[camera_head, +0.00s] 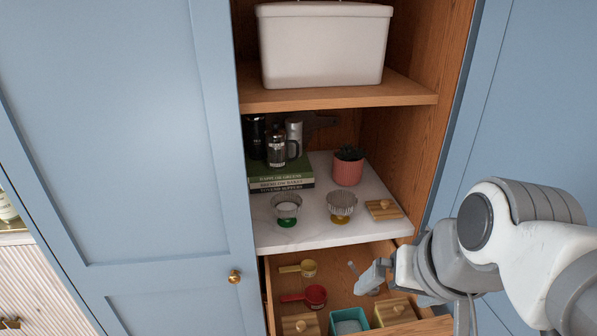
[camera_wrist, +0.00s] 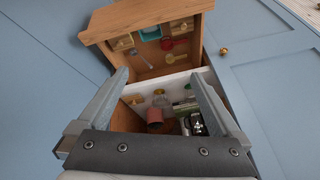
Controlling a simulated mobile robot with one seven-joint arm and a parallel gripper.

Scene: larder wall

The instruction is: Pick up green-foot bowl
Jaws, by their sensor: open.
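The green-foot bowl (camera_head: 286,205) is a small clear ribbed glass bowl on a green foot. It stands upright on the white marble shelf (camera_head: 325,232), near its front left, in front of a book stack. In the wrist view, a small glass shape (camera_wrist: 188,91) beside the books appears to be this bowl, but its foot is unclear. A similar bowl with an amber foot (camera_head: 341,204) stands to its right. My gripper (camera_head: 373,277) is over the open drawer, lower right of the bowl and apart from it. In the wrist view my gripper (camera_wrist: 160,76) is open and empty.
A potted plant (camera_head: 348,167) and wooden lid (camera_head: 383,209) are to the right. The open drawer (camera_head: 340,282) holds yellow and red scoops and boxes. An upper shelf (camera_head: 335,97) carries a white bin (camera_head: 322,48).

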